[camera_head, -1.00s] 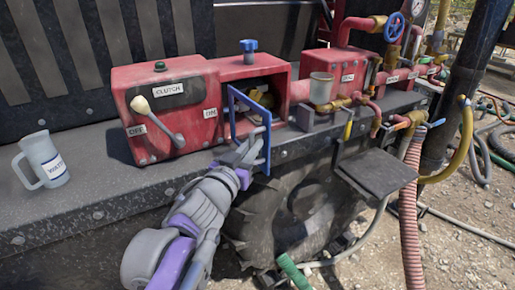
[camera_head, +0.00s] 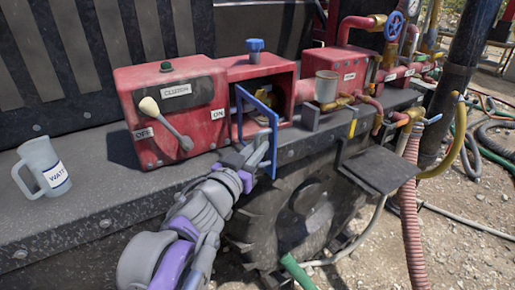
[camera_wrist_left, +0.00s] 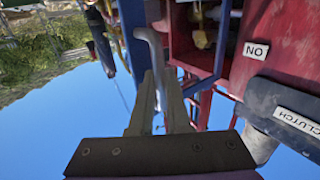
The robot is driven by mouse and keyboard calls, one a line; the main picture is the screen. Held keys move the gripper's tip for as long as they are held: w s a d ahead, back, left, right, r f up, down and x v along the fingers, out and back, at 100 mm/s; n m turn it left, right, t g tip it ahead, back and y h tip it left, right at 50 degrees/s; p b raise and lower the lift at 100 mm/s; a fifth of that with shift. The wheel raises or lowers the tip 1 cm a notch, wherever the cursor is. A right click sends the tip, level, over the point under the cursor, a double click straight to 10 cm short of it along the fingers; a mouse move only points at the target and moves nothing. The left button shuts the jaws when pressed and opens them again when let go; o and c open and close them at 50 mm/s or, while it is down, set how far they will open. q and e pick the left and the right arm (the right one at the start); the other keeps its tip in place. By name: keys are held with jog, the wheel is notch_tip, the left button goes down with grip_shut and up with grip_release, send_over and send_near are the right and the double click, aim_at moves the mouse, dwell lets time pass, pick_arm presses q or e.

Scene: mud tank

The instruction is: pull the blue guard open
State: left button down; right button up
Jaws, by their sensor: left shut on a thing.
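The blue guard (camera_head: 274,148) is a thin rectangular frame on the front of the red housing (camera_head: 246,70). It stands swung out at an angle from the housing's opening, where dark space and a brass-coloured part show. My left gripper (camera_head: 256,158) is at the guard's outer side, shut on its grey handle. In the left wrist view the fingers (camera_wrist_left: 160,100) close around the curved grey handle (camera_wrist_left: 150,45), with blue guard bars (camera_wrist_left: 137,55) beside it. The exact finger contact is partly hidden. My right gripper is in neither view.
The red clutch box (camera_head: 180,135) with a cream-knobbed lever (camera_head: 165,122) is left of the guard. A mug (camera_head: 44,168) stands on the grey ledge at far left.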

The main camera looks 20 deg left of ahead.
pick_arm(q)
jog(key=c, duration=0.9)
grip_release()
jog(key=shift+w, duration=0.1)
jog(key=s, duration=1.1)
jog(key=shift+a, duration=0.35)
